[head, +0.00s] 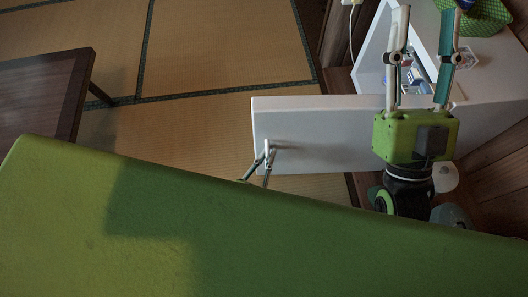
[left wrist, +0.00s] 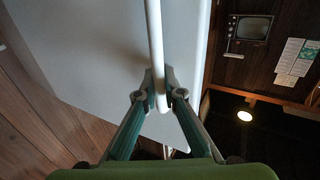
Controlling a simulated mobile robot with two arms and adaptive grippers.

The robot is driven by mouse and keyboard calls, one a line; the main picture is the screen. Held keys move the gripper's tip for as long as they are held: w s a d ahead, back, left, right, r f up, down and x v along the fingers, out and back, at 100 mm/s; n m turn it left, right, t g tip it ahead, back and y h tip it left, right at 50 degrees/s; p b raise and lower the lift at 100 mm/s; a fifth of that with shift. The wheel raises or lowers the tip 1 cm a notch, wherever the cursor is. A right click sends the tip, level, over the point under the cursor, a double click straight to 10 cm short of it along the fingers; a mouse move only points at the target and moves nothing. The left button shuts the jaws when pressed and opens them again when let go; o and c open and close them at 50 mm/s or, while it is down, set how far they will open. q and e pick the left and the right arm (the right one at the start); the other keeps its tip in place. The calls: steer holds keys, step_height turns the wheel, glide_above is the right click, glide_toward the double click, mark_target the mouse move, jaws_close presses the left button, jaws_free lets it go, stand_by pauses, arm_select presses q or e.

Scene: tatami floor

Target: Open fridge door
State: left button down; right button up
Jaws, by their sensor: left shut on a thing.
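The white fridge (head: 425,28) stands at the upper right in the head view. Its door (head: 315,120) stands swung open and reaches to the left, with small items showing in the gap between door and body. The handle (head: 267,147) is a pale bar on the door's outer face. My left gripper (head: 258,168) is at the handle, its arm mostly hidden behind the green surface. In the left wrist view my left gripper (left wrist: 164,92) is shut on the white handle (left wrist: 155,40), with the door's face (left wrist: 100,50) behind. My right gripper (head: 424,14) is open and empty over the fridge.
A dark wooden table (head: 45,85) stands at the left. The tatami floor (head: 220,50) between table and door is clear. A green item (head: 485,15) lies on the fridge top. A wooden wall is close at the right. An old television (left wrist: 249,32) shows in the left wrist view.

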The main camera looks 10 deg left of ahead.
arm_select(q)
steer(key=shift+s, duration=0.25)
